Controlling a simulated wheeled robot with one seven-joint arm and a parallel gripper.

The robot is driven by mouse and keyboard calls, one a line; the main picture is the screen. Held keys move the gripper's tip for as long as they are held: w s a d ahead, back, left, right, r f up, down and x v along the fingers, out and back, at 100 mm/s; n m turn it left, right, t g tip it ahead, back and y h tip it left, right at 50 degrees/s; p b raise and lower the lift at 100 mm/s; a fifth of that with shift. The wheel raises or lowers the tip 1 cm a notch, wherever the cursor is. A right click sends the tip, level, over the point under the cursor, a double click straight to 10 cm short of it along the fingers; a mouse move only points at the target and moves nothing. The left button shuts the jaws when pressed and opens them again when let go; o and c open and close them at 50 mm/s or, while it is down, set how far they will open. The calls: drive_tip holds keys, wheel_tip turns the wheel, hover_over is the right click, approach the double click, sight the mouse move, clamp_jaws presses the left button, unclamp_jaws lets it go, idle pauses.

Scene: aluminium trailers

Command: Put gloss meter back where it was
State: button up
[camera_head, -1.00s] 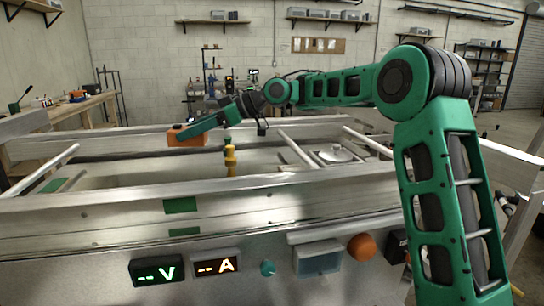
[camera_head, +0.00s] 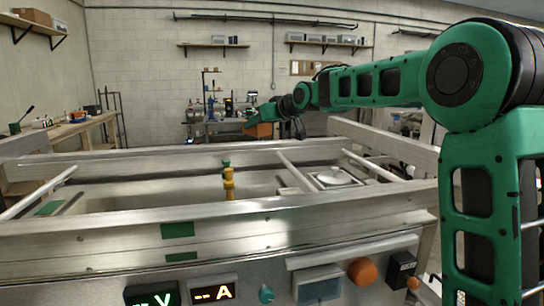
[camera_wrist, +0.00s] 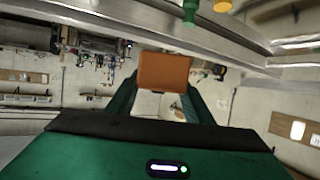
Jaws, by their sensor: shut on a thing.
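The gloss meter, which I take to be the orange box-shaped thing (camera_head: 262,130), is held up beyond the far rail of the trailer in the head view. In the wrist view the orange box (camera_wrist: 163,72) sits between the two green fingers of my gripper (camera_wrist: 162,90), which is shut on it. In the head view my gripper (camera_head: 272,122) is small and partly hidden behind its own wrist. No label on the box can be read. I cannot tell which spot it came from.
An aluminium trailer frame (camera_head: 210,212) with cross bars fills the middle. A yellow-and-green post (camera_head: 229,183) stands up inside it, and a round white dish (camera_head: 335,177) lies to the right. A wooden bench (camera_head: 62,133) is at left. Lit V and A displays (camera_head: 213,292) are in front.

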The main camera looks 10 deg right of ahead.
drive_tip(key=w+d+f, duration=0.4)
drive_tip(key=d+f, duration=0.2)
drive_tip(key=f, duration=0.2)
drive_tip(key=shift+w+d+f, duration=0.2)
drive_tip(key=shift+f, duration=0.15)
drive_tip(key=shift+f, duration=0.6)
drive_tip(key=o, duration=1.3)
drive_tip(key=shift+r, duration=0.1)
drive_tip(key=v, duration=1.2)
drive_tip(key=shift+r, duration=0.4)
